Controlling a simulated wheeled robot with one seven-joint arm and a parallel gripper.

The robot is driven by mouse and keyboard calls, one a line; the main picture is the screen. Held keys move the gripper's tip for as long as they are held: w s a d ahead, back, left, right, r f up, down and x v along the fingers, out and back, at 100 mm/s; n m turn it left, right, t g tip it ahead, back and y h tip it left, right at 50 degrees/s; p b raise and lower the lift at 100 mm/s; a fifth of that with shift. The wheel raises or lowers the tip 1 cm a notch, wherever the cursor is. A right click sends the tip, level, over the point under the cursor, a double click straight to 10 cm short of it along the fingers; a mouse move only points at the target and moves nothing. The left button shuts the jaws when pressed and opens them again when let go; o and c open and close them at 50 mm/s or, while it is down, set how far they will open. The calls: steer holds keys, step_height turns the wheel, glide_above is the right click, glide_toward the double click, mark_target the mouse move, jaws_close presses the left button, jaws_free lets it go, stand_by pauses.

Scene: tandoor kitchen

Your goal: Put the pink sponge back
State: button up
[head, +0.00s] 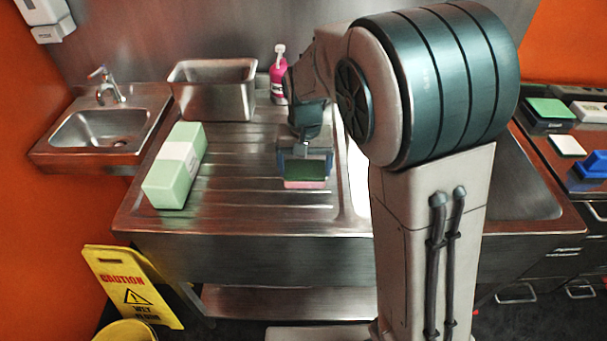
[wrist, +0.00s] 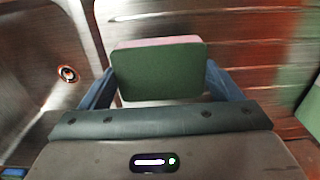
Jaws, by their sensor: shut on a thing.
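The pink sponge (head: 305,184) has a dark green scouring side and a pink side. In the head view it is at my gripper (head: 305,168), over the ridged steel drainboard (head: 240,208). In the wrist view the green face of the sponge (wrist: 160,72) fills the space between the two blue fingers of my gripper (wrist: 160,82), with a pink strip along its far edge. The gripper is shut on the sponge. I cannot tell whether the sponge touches the drainboard.
A pale green box-like block (head: 176,170) lies left on the drainboard. A steel pan (head: 213,90) and a pink bottle (head: 279,78) stand at the back. A sink basin (head: 518,185) is to the right, partly behind my arm. Another green-topped sponge (head: 549,110) sits far right.

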mark_target(303, 168)
steer(key=shift+w+a+f, duration=0.15)
steer(key=shift+w+f, duration=0.1)
steer(key=shift+f, duration=0.15)
step_height(303, 168, down, 4)
steer(key=shift+r, duration=0.15)
steer(key=o, duration=0.7)
steer(key=shift+r, duration=0.1)
step_height(303, 168, up, 12)
steer(key=s+d+t, duration=0.1)
steer(key=s+d, duration=0.3)
steer(key=s, duration=0.2)
steer(key=s+d+t, duration=0.1)
steer(key=s+d, duration=0.4)
steer(key=s, duration=0.1)
steer(key=s+d+t, duration=0.1)
steer(key=s+d, duration=0.4)
steer(key=s, duration=0.2)
steer(key=shift+f, duration=0.3)
